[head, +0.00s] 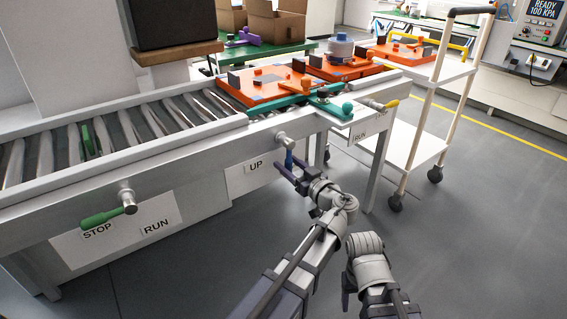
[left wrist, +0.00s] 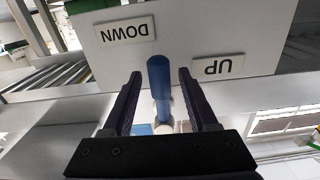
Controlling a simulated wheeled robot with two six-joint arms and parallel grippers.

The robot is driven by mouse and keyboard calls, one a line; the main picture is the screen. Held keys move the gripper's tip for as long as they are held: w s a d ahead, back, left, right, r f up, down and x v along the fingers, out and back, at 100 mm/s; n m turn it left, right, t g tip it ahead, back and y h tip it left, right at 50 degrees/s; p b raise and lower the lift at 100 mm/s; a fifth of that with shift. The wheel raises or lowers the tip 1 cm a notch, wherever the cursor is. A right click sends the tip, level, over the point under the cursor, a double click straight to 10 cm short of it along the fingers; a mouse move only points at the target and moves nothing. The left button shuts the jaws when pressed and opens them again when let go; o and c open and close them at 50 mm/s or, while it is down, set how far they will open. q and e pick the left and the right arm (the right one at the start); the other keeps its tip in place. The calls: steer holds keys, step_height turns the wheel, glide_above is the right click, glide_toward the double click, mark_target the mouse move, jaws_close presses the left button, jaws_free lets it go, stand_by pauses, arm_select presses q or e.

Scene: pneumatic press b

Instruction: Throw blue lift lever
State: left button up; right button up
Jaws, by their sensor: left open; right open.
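The blue lift lever (head: 289,159) hangs from a metal pivot (head: 281,139) on the conveyor's front side, beside the UP label (head: 254,166). In the left wrist view, the blue lever handle (left wrist: 159,82) lies between the two dark fingers, with a gap on each side. That view is inverted and shows the DOWN label (left wrist: 127,31) and UP label (left wrist: 217,68) on the panel. My left gripper (head: 286,169) is open around the handle, not closed on it. My right gripper (head: 347,288) is open and empty, low over the floor, partly hidden by its wrist.
A green lever (head: 103,217) with STOP and RUN labels is at the left on the roller conveyor (head: 60,190). Orange trays (head: 262,88) and a teal bar (head: 290,100) sit farther along. A white cart (head: 425,145) stands at the right. The floor between is clear.

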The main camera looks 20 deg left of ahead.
arm_select(q)
jaws_close()
stand_by(0.3)
stand_by(1.1)
